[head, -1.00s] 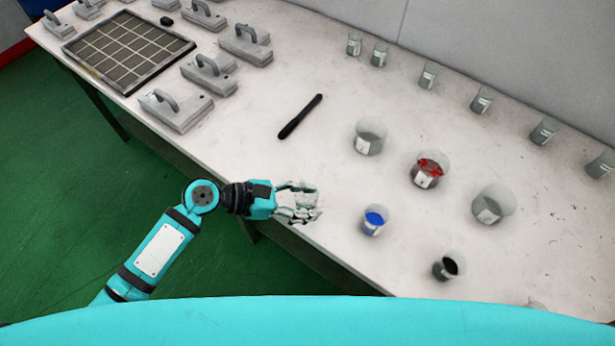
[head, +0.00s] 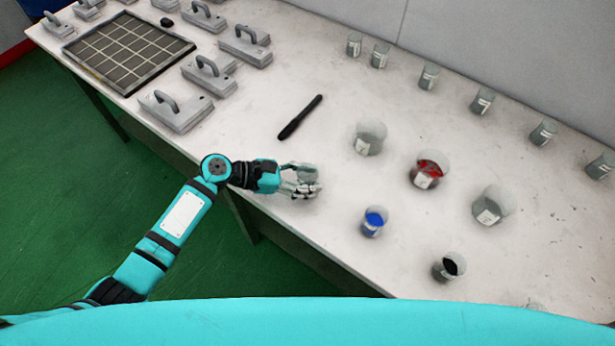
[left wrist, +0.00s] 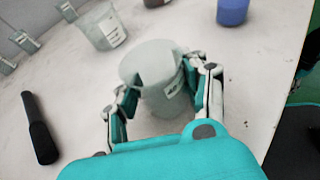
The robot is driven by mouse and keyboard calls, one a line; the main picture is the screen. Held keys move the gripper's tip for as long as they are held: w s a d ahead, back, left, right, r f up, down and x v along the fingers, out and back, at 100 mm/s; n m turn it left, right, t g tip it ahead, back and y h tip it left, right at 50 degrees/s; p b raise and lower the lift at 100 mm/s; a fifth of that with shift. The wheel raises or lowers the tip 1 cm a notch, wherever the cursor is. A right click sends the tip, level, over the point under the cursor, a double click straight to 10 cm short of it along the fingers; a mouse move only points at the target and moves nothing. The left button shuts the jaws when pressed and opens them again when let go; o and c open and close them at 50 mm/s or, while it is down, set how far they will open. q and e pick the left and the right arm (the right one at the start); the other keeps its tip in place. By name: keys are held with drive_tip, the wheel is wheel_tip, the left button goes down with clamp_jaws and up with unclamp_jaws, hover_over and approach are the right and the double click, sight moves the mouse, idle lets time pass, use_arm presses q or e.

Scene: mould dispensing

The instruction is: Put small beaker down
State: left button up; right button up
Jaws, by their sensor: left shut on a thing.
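The small beaker (left wrist: 158,82) is clear with a label and shows between the fingers in the left wrist view. My left gripper (head: 308,183) is shut on it, with a finger on each side. In the head view the beaker (head: 306,171) is partly hidden by the fingers, over the table's front part. It looks upright in the wrist view. Whether its base touches the table (head: 330,226) I cannot tell. My right gripper is not in view.
Beakers with blue (head: 374,221), red (head: 428,170) and black (head: 449,267) contents stand to the right, with clear beakers (head: 369,138) (head: 492,205) among them. A black marker-like stick (head: 300,117) lies behind the gripper. Trowel-like blocks (head: 177,110) and a grid mould (head: 127,50) stand left.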

use_arm(q)
drive_tip(key=shift+f, duration=0.15)
drive_tip(key=o, duration=1.2)
drive_tip(key=shift+a+r, duration=0.15)
drive_tip(key=shift+r, duration=0.05)
drive_tip(key=b+v, duration=0.1)
drive_tip(key=v, duration=1)
drive_tip(key=shift+a+r, duration=0.2)
drive_tip(key=shift+a, duration=0.15)
